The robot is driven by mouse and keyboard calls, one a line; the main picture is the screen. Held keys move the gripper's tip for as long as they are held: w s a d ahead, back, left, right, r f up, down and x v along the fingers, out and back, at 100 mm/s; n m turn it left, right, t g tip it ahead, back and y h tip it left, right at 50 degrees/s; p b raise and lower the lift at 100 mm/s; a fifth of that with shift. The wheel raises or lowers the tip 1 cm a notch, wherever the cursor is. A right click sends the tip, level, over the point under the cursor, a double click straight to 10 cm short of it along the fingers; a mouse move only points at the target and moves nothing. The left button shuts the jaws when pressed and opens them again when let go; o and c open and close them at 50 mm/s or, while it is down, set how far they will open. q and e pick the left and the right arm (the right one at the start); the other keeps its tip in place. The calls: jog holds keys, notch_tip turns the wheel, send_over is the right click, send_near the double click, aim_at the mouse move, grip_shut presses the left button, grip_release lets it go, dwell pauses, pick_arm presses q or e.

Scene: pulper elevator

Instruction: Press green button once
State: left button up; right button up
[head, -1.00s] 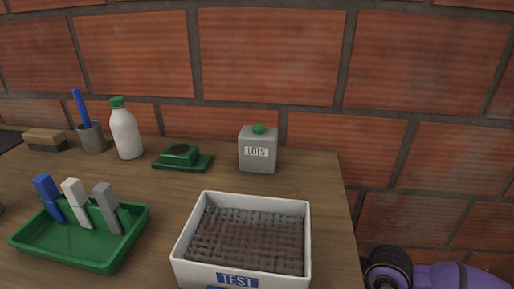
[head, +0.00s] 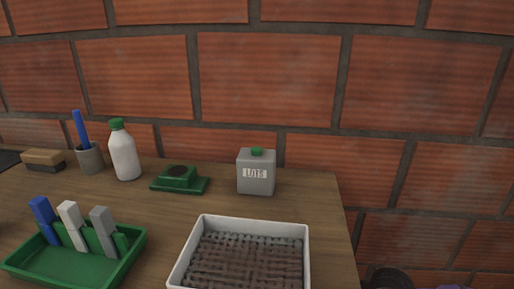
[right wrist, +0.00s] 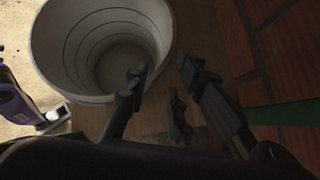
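A small green button (head: 257,152) sits on top of a grey box (head: 256,181) with a white "LOTS"-like label, near the back of the wooden table. My right gripper (right wrist: 162,76) shows in the right wrist view with its dark fingers spread and nothing between them. A large white ribbed round container (right wrist: 105,45) lies beyond the fingertips there. The button does not show in the right wrist view, and the gripper is apart from it. In the head view only dark and purple parts of my right arm show at the bottom right. My left gripper is not in view.
A white tray (head: 304,258) with a dark woven surface stands in front of the grey box. Left of the box are a green device (head: 178,180), white bottle (head: 124,156), grey pen cup (head: 89,160), brush (head: 43,160) and green marker tray (head: 88,272). A brick wall stands behind.

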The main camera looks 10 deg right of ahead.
grip_shut()
dwell(1.1)
